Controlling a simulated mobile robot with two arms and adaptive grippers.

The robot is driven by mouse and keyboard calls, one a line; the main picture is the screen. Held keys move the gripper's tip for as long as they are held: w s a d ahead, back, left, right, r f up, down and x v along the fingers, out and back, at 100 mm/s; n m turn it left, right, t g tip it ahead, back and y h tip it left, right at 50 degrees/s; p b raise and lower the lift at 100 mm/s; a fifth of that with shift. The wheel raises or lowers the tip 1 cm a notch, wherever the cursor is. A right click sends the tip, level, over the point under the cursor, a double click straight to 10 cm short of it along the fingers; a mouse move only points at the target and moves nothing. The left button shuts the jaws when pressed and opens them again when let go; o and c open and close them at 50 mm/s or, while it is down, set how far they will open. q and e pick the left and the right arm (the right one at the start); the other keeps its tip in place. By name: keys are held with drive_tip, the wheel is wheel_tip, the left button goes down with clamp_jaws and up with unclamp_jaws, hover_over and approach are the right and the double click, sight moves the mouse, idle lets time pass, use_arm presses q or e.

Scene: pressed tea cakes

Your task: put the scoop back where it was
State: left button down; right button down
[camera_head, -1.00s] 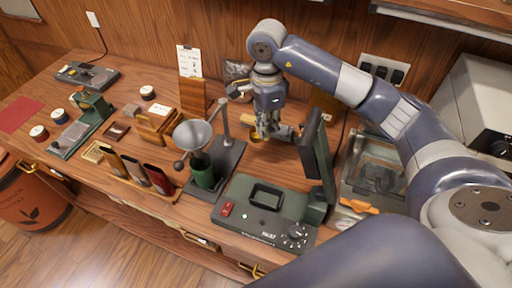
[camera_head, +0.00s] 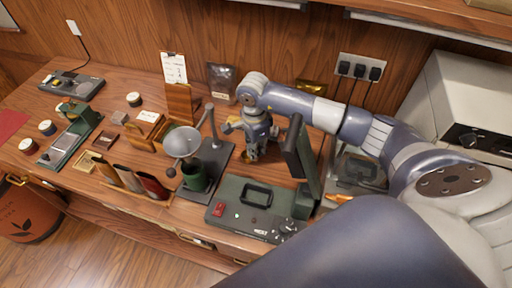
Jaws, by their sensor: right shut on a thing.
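My right gripper (camera_head: 251,153) reaches down behind the green press machine and to the right of the funnel stand. It is shut on a small brass-coloured thing (camera_head: 246,158), which looks like the scoop. Only a bit of this shows low at the fingertips, close to the bench top; the fingers hide the rest. I cannot tell whether it touches the wood. My left gripper is out of view.
The funnel stand (camera_head: 216,160) with a green cup is close on the left. The green machine (camera_head: 250,208) with its raised lid (camera_head: 302,155) is close in front and right. A dark pouch (camera_head: 222,80) and a gold pouch (camera_head: 312,92) stand behind.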

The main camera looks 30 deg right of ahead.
drive_tip(key=shift+f, duration=0.1)
drive_tip(key=shift+f+b, duration=0.15)
drive_tip(key=shift+b, duration=0.15)
drive_tip(key=c, duration=1.6)
unclamp_jaws()
drive_tip(key=shift+c, duration=0.2)
drive_tip(key=shift+r, duration=0.45)
wheel_tip(320, 180, up, 10)
drive_tip(key=b, duration=0.3)
drive_tip(key=shift+w+a+r+b, duration=0.15)
drive_tip(key=shift+r+b, duration=0.05)
drive_tip(key=shift+b, duration=0.1)
drive_tip(key=shift+r, duration=0.65)
